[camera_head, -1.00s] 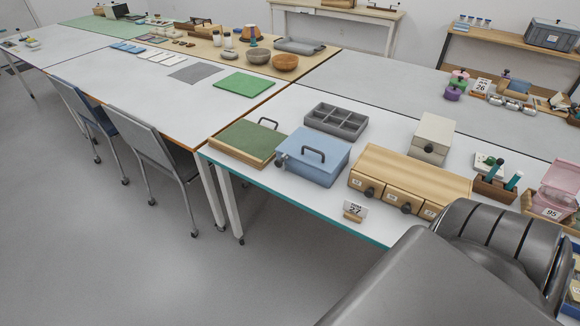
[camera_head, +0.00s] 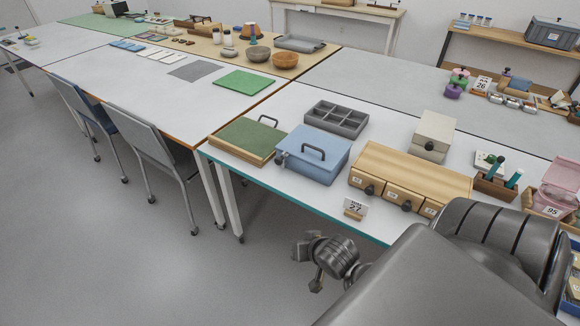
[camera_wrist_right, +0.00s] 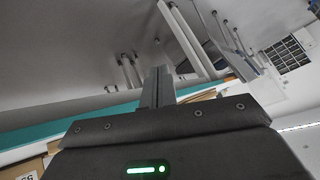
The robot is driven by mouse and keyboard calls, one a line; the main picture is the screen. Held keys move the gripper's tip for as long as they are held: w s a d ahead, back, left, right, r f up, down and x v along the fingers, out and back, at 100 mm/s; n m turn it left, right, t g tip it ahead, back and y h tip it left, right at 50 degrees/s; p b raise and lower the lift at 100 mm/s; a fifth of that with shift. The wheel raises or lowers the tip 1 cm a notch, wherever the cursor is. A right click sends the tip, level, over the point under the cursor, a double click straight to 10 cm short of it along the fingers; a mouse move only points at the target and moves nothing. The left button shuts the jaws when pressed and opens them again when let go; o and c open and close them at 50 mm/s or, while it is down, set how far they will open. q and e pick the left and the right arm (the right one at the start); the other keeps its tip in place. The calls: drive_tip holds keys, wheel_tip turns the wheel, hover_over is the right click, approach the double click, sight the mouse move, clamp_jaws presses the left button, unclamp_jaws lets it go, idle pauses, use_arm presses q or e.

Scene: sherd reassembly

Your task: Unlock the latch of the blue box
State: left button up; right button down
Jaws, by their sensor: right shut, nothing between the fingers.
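The blue box (camera_head: 316,168) stands near the table's front edge in the head view, its lid down with a dark handle (camera_head: 312,151) on top. A dark round fitting (camera_head: 281,159) shows at its left side; I cannot tell the latch's position. In the head view, dark grey parts of my arm's end show below and in front of the table edge, apart from the box. My left gripper is not in view.
A green-topped tray (camera_head: 247,140) lies left of the blue box, and a wooden drawer unit (camera_head: 411,172) right of it. A grey compartment tray (camera_head: 336,119) lies behind. The teal table edge (camera_head: 268,195) borders open floor.

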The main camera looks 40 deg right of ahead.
sight(284, 158)
drive_tip(key=w+d+r+m+t, duration=0.2)
drive_tip(key=w+d+m, duration=0.1)
drive_tip(key=m, duration=0.1)
drive_tip(key=w+d+r+m+t+h, duration=0.1)
drive_tip(key=w+d+r+m+t, duration=0.1)
drive_tip(key=w+d+r+m, duration=0.1)
drive_tip(key=w+d+r+m+t, duration=0.3)
drive_tip(key=w+d+m, duration=0.2)
drive_tip(key=shift+w+d+r+h, duration=0.1)
drive_tip(key=shift+d+r+h, duration=0.1)
drive_tip(key=shift+h, duration=0.2)
drive_tip(key=shift+w+d+r+m+t, duration=0.2)
drive_tip(key=shift+d+r+m+t, duration=0.2)
drive_tip(key=shift+m, duration=0.3)
drive_tip(key=x, duration=1)
drive_tip(key=shift+f, duration=0.1)
